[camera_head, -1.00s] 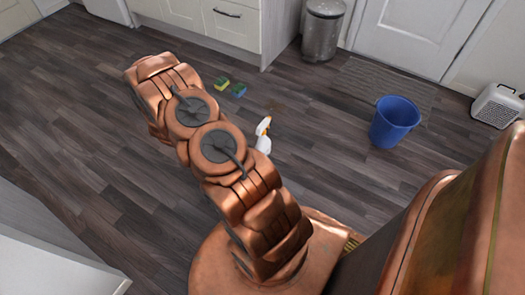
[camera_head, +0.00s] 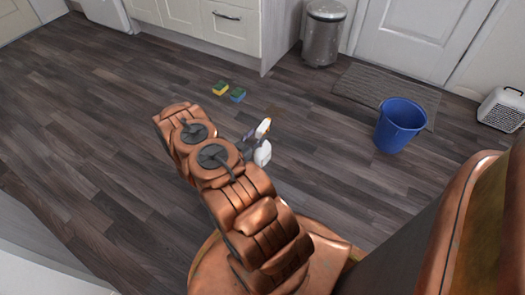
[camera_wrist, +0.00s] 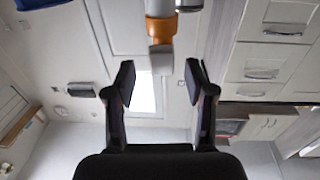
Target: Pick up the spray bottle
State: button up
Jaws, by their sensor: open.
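The spray bottle (camera_head: 263,154) is white with an orange part near its top and stands on the floor in the head view. In the wrist view, the white and orange head of the spray bottle (camera_wrist: 161,30) enters from the top edge, in line with the gap between the fingers. My gripper (camera_wrist: 159,76) is open and empty there, one finger on each side of the gap. In the head view my arm hides most of the gripper; dark finger parts show right by the bottle. Contact cannot be told.
Two sponges (camera_head: 228,92) lie on the wooden floor behind the bottle. A blue bucket (camera_head: 398,126) stands to the right by a grey mat (camera_head: 365,88). A metal bin (camera_head: 324,32) and white cabinets (camera_head: 205,22) are at the back. The floor at left is clear.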

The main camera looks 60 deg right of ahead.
aim_at(269, 121)
jog(key=shift+d+b, duration=0.3)
jog(key=shift+d, duration=0.7)
jog(key=shift+d+r+b, duration=0.25)
jog(key=shift+d+b, duration=0.5)
jog(key=shift+d, duration=0.65)
jog(key=shift+d+r+b, duration=0.2)
jog(key=shift+d+b, duration=0.55)
jog(key=shift+d, duration=0.6)
grip_shut()
